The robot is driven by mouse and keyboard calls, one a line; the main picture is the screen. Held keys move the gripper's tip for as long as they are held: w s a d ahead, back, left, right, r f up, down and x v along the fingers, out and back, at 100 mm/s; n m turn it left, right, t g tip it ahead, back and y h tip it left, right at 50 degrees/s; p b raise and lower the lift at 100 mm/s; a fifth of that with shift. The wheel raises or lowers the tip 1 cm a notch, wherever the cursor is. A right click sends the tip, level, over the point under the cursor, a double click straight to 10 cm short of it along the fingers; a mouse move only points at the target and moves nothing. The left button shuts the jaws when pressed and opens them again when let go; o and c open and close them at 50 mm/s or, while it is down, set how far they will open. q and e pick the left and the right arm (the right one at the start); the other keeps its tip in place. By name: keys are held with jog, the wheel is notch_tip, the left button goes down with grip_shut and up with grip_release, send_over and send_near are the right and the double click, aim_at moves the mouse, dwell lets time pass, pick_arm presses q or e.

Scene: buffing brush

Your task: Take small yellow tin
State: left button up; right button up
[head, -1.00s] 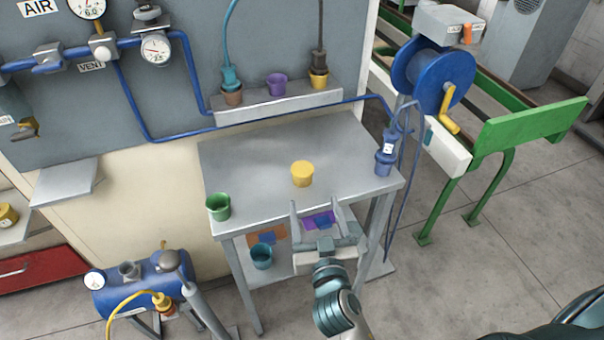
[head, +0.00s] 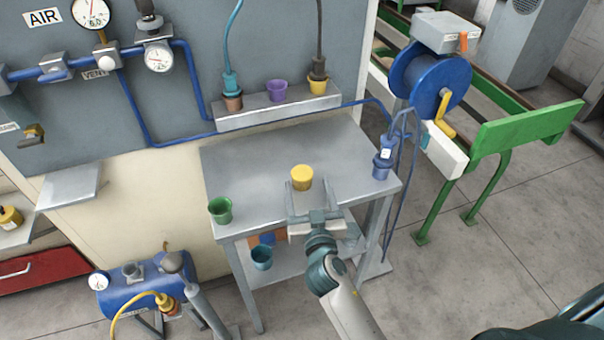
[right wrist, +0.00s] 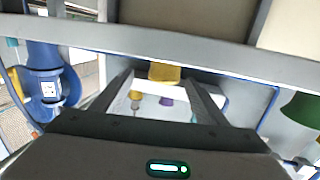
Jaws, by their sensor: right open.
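The small yellow tin (head: 302,178) stands upright on the grey metal table (head: 250,165), near the middle. My right gripper (head: 309,186) is open, with its two fingers pointing at the tin from the table's front edge. The fingertips are close to the tin, one toward each side; whether they reach around it is hard to tell. In the right wrist view the yellow tin (right wrist: 164,72) shows just past and between the open fingertips (right wrist: 160,82). My left gripper is not in view.
A green cup (head: 220,210) stands at the table's front left corner. A blue bottle-like tool (head: 383,160) hangs at the right edge. A back ledge (head: 245,118) holds brown, purple and yellow cups. A teal cup (head: 262,258) sits on the lower shelf.

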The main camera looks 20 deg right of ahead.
aim_at(300, 166)
jog(key=shift+w+d+f+p, duration=0.1)
jog(key=shift+w+d+p, duration=0.15)
jog(key=shift+w, duration=0.8)
jog(key=shift+w+d+f+p, duration=0.1)
jog(key=shift+w+p, duration=0.1)
jog(key=shift+w, duration=0.85)
jog(key=shift+w+r, duration=0.1)
jog(key=shift+w+a+p, duration=0.1)
jog(key=shift+w+p, duration=0.3)
jog(key=shift+w, duration=0.15)
jog(key=w+p, duration=0.1)
jog(key=w, duration=0.1)
jog(key=shift+w, duration=0.4)
jog(key=shift+w+f, duration=0.3)
jog(key=shift+w, duration=0.3)
jog(key=shift+c, duration=0.4)
jog(key=c, duration=1.1)
